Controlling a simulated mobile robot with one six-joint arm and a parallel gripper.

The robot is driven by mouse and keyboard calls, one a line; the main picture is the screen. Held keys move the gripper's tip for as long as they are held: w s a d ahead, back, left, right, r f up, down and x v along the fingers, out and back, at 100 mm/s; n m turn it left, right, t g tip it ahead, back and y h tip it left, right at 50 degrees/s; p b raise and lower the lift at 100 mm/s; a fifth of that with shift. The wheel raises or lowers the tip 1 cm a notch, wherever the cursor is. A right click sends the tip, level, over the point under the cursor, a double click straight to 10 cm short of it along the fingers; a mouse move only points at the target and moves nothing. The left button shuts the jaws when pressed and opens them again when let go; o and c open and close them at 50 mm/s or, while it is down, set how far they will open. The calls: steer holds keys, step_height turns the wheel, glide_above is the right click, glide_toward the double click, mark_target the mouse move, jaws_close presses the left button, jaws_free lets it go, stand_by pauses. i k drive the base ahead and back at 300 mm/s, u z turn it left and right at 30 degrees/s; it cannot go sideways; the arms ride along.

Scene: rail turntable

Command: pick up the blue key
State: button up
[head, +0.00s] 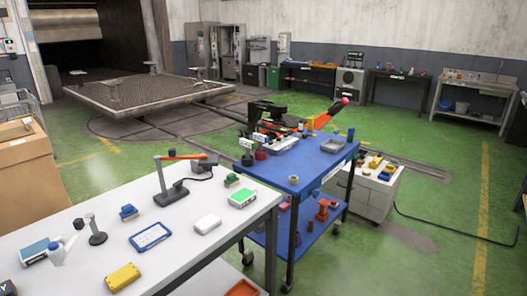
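I cannot make out a blue key for certain in the head view. Small blue things show on the white table: a blue block-like piece (128,212), a blue-framed flat panel (150,236) and a blue-and-white box (35,251). A small blue piece (384,176) also lies on the white cabinet at the right. These are too small to tell whether any is a key. No part that I can be sure is my gripper shows in this view.
The white table (225,238) fills the lower left. The blue cart (314,168) stands beside it, with the white cabinet (368,197) behind at right. A cardboard box (28,170) stands at left.

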mark_target(261, 138)
steer(key=u, duration=0.15)
steer(key=k, duration=0.9)
steer(key=z, duration=1.35)
steer(key=i, duration=2.5)
